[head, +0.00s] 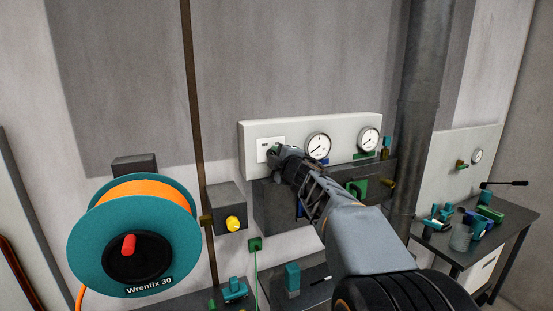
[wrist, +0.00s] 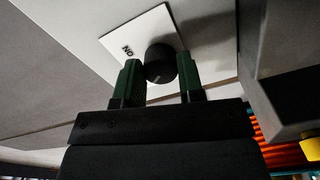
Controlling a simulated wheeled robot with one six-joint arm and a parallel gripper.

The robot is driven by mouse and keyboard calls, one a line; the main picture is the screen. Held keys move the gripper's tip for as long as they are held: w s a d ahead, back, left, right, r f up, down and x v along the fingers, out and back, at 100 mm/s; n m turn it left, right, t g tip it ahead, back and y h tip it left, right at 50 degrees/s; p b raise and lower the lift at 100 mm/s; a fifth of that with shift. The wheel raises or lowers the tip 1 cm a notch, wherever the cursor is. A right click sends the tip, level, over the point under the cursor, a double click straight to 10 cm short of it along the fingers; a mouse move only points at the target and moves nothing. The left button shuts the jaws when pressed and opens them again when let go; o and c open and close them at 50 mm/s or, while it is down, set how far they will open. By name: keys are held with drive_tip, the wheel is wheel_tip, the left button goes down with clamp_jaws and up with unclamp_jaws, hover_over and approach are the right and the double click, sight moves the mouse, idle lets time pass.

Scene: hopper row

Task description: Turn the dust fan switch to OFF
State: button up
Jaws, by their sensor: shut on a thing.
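The fan switch is a dark round knob (wrist: 160,62) on a white square plate (wrist: 125,36), with the letters ON beside the knob in the wrist view. The plate (head: 264,146) also shows in the head view, at the left of a pale wall panel. My gripper (wrist: 161,72) has its two green fingers on either side of the knob, shut on it. In the head view my gripper (head: 279,153) covers the knob. The wrist view does not clearly show where the knob points.
Two round gauges (head: 318,146) (head: 369,139) sit right of the switch on the panel. A dark box (head: 270,205) is just below. A thick vertical pipe (head: 421,100) stands right.

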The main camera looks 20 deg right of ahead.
drive_tip(key=o, duration=0.9)
drive_tip(key=shift+s, duration=0.1)
drive_tip(key=s, duration=1.3)
drive_tip(key=shift+s, duration=0.35)
